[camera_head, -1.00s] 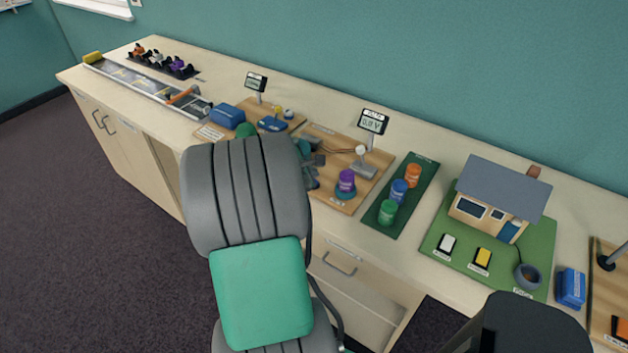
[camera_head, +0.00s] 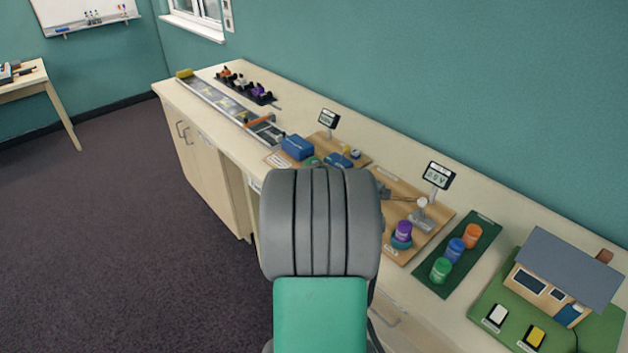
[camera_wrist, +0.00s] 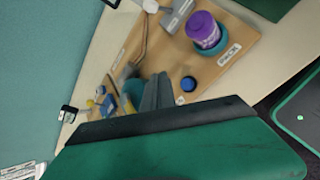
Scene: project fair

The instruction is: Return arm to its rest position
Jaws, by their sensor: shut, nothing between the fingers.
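My arm, grey with a green panel, rises in the middle of the head view and covers part of the long bench (camera_head: 225,135). My gripper (camera_wrist: 158,88) shows in the wrist view as two grey fingers beyond my green and black hand. The fingers are together with nothing between them. In that view they point over a wooden board (camera_wrist: 240,52), clear of the purple canister (camera_wrist: 203,28) to their upper right. In the head view my gripper is hidden behind my arm.
The purple canister (camera_head: 404,230) stands in a teal ring on the board, near a meter (camera_head: 438,176). Right of it are green, blue and orange canisters (camera_head: 456,250) and a model house (camera_head: 562,272). A blue box (camera_head: 297,147) lies left. The floor (camera_head: 130,220) at left is clear.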

